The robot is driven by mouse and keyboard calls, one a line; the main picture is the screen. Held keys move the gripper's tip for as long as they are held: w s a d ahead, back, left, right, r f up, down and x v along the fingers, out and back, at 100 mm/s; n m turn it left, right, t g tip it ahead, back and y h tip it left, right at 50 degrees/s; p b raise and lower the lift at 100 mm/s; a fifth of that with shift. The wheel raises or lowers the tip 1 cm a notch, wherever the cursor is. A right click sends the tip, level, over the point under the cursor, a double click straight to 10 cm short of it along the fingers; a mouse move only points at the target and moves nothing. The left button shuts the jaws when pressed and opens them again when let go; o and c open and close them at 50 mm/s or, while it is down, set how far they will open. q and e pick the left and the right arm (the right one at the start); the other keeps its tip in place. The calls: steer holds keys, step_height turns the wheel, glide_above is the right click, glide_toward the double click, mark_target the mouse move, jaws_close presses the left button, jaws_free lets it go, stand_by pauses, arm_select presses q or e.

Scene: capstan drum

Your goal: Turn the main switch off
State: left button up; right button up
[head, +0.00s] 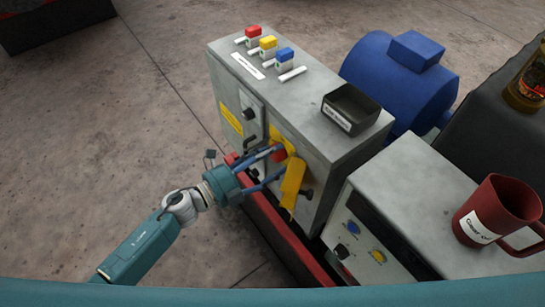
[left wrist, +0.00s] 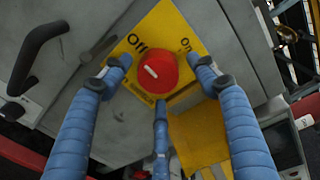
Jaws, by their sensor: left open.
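The main switch is a round red knob (head: 279,154) on a yellow plate on the front of the grey cabinet (head: 222,62). In the left wrist view the red knob (left wrist: 156,72) has a short white mark, and the yellow plate (left wrist: 165,30) carries the words "Off" to the upper left and "On" to the upper right. My left gripper (head: 277,162) is open, its blue fingers spread around the knob. In the left wrist view its fingertips (left wrist: 159,76) are left, right and below the knob; I cannot tell whether any touches it. My right gripper is not in view.
A yellow piece (head: 292,186) hangs below the knob. Black handles (left wrist: 38,52) sit left of the plate. On the cabinet top are colored padlocks (head: 268,46) and a black tray (head: 351,105). A grey unit with a red mug (head: 495,205) stands right.

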arm_select(q)
steer(key=v, duration=1.1)
steer(key=shift+s+a, duration=0.2)
steer(key=shift+s, duration=0.05)
steer(key=w+a+f+n+t+y+b, duration=0.1)
steer(key=a+f+n+y, duration=0.45)
steer(key=f, duration=0.55)
steer(key=w+a+f+n+t+y+b, duration=0.1)
steer(key=a+f+n+y, duration=0.2)
steer(key=a+f+n, duration=0.6)
steer(key=s+a+f+n+g+y, duration=0.1)
steer(key=s+f+n, duration=0.15)
steer(key=f, duration=0.35)
steer(key=s+f+n+g+y, duration=0.1)
steer(key=s+f+y, duration=0.15)
steer(key=f, duration=0.45)
steer(key=s+a+f+n+g+y+b, duration=0.2)
steer(key=s+f+n+g, duration=0.25)
steer(key=s+f, duration=0.9)
steer(key=s+d+f+n+g, duration=0.1)
steer(key=s+f+n+g, duration=0.1)
steer(key=s, duration=0.8)
steer(key=s+d+f+n+g, duration=0.2)
steer(key=s+f+n, duration=0.2)
steer(key=s, duration=0.7)
steer(key=shift+f+g+b, duration=0.35)
steer(key=shift+f, duration=0.55)
